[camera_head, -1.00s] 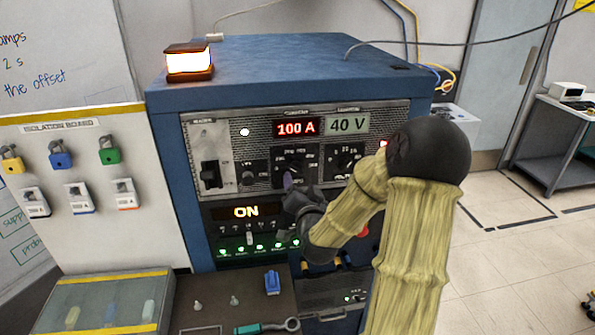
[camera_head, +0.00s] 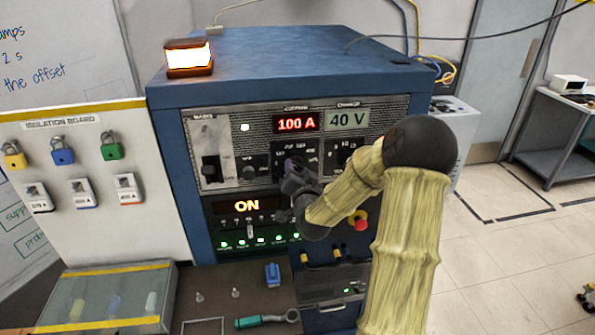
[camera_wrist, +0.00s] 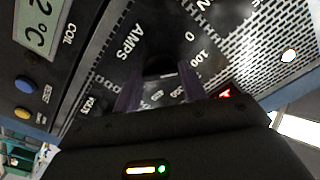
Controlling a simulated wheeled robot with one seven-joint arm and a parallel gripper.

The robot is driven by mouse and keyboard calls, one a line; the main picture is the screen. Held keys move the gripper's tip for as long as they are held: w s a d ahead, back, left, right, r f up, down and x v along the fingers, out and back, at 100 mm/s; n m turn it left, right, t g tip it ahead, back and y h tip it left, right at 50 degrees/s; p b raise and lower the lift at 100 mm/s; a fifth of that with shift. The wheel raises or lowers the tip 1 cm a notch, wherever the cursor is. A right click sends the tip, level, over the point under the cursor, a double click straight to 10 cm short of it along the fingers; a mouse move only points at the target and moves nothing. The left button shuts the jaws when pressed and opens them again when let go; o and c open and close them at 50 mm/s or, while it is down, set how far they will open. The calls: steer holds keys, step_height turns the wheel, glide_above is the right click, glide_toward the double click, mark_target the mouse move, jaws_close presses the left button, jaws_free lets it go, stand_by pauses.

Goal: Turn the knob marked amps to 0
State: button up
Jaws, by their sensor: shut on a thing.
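The dark amps knob (camera_wrist: 160,66) sits on the black dial plate, with AMPS, 0 and 100 printed around it in the wrist view. My gripper (camera_wrist: 160,88) is shut on it, one purple finger on each side. In the head view my gripper (camera_head: 293,168) is at the middle dial of the panel and hides most of the knob. The red amps display (camera_head: 297,123) above reads 100 A. Where the knob's pointer stands cannot be told.
The mains switch (camera_head: 210,168) is at the panel's left. A lit ON display (camera_head: 246,206) and a red button (camera_head: 361,222) are below.

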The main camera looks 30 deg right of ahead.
steer(key=shift+f+n+b, duration=0.1)
steer(key=shift+n+b, duration=0.3)
steer(key=shift+b, duration=0.25)
steer(key=n+b, duration=0.6)
steer(key=b, duration=0.2)
steer(key=shift+n, duration=0.3)
steer(key=o, duration=1)
steer(key=shift+c, duration=0.2)
